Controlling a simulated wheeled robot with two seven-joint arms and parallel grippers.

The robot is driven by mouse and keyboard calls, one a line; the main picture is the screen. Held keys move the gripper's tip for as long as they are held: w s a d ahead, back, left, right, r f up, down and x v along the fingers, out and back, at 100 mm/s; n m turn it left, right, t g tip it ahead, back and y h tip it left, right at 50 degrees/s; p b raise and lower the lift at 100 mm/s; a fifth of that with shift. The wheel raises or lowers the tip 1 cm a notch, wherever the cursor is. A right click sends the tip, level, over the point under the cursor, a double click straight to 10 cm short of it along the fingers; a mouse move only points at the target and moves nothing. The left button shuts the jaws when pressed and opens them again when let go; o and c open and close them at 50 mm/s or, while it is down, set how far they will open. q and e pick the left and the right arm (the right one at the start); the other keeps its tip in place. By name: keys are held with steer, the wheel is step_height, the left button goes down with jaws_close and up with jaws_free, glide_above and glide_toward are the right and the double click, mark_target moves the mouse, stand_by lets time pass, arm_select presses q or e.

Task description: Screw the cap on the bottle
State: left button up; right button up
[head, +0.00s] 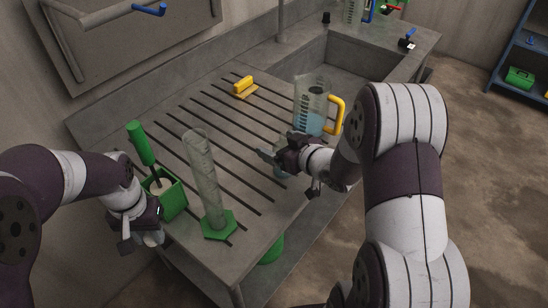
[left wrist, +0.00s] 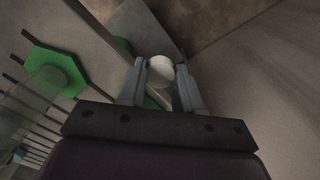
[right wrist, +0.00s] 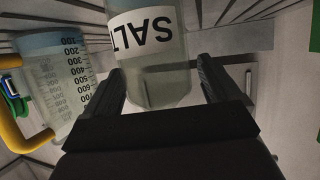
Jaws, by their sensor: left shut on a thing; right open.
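The bottle (right wrist: 146,50) is clear with a white label reading SALT, upside down in the right wrist view. In the head view it is mostly hidden behind my right gripper (head: 278,165). That gripper is open, its fingers (right wrist: 163,85) on either side of the bottle; I cannot tell whether they touch it. A round white cap (left wrist: 160,70) is between the fingertips of my left gripper (left wrist: 161,78), which is shut on it. In the head view my left gripper (head: 146,238) hangs at the counter's near left edge, well apart from the bottle.
A tall clear cylinder on a green hexagonal base (head: 217,224) stands between my grippers. A green box (head: 172,201) with a green-handled brush (head: 140,143) is beside my left gripper. A jug with a yellow handle (head: 312,100) stands close behind the bottle. A yellow brush (head: 243,85) lies farther back.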

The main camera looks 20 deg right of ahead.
steer(key=c, duration=1.1)
